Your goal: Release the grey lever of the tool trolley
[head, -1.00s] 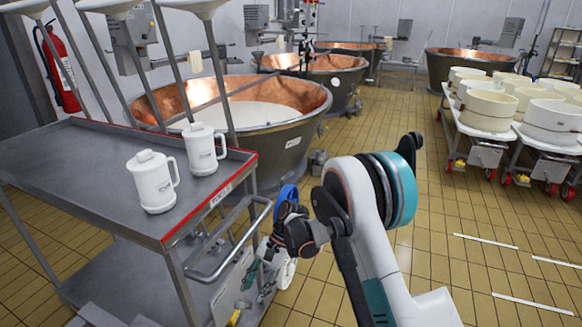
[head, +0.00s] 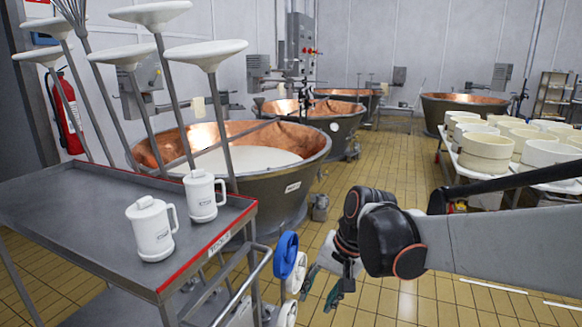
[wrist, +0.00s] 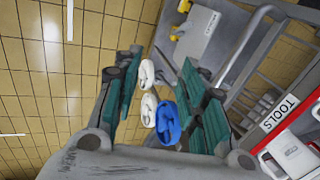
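The tool trolley (head: 120,218) stands at the left, a grey steel cart with a red front edge and a TOOLS label; its end also shows in the wrist view (wrist: 238,48). A thin grey piece (wrist: 165,62) shows between my fingertips' ends in the wrist view, but I cannot tell if it is the grey lever. My gripper (head: 321,288) is to the right of the trolley's end, apart from it. Its teal fingers are spread and empty in the wrist view (wrist: 161,66). A blue ring-shaped item (head: 285,255) and white ones (head: 297,271) hang beside the trolley's rail.
Two white jugs (head: 152,230) stand on the trolley top. White plungers (head: 206,56) rise behind them. Copper vats (head: 240,165) stand behind. White moulds (head: 487,152) fill tables at the right. The tiled floor (head: 400,300) near my arm is clear.

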